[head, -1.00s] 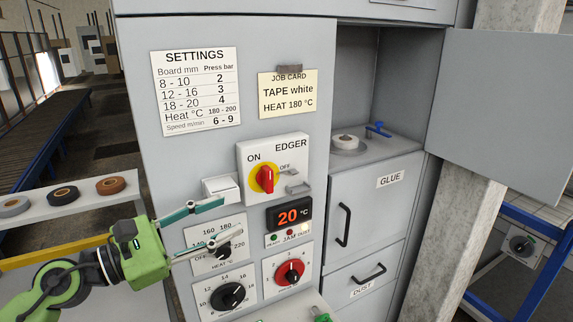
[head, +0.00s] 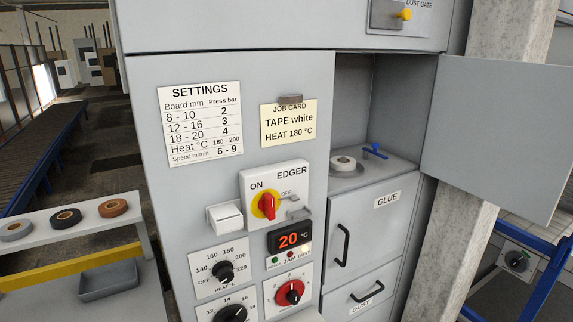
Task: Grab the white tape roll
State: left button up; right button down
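A white roll (head: 343,163) with a dark centre lies flat in the open bay of the edger cabinet, beside a blue lever (head: 375,151). On the white shelf at the left lie a pale grey roll (head: 16,231), a black roll (head: 65,219) and a brown roll (head: 113,208), side by side and apart. The job card (head: 289,123) reads TAPE white, HEAT 180 °C. Neither of my grippers shows in the head view.
The grey bay door (head: 500,140) stands open at the right, in front of a concrete pillar (head: 425,240). A grey bin (head: 108,283) sits below the shelf (head: 90,235).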

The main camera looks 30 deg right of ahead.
aim_at(350, 166)
jog(key=l+u, duration=0.25)
jog(key=u, duration=0.2)
jog(key=l+u, duration=0.2)
jog(key=u, duration=0.25)
jog(key=l+u, duration=0.25)
jog(key=u, duration=0.2)
jog(key=k+l+u, duration=0.15)
jog(key=u, duration=0.3)
jog(key=k+l+u, duration=0.3)
jog(key=u, duration=0.15)
jog(key=k+l+u, duration=0.15)
jog(key=k+u, duration=0.35)
jog(key=k+z, duration=0.3)
jog(key=k+l+z, duration=0.3)
jog(key=k+z, duration=0.1)
jog(key=z, duration=0.3)
jog(key=k+l+z, duration=0.1)
jog(key=z, duration=0.3)
jog(key=k+z, duration=0.1)
jog(key=z, duration=0.3)
jog(key=k+l+z, duration=0.1)
jog(key=z, duration=0.3)
jog(key=l+z, duration=0.2)
jog(key=z, duration=0.2)
jog(key=i+l+z, duration=0.15)
jog(key=l+z, duration=0.25)
jog(key=i+l+z, duration=0.2)
jog(key=l+z, duration=0.25)
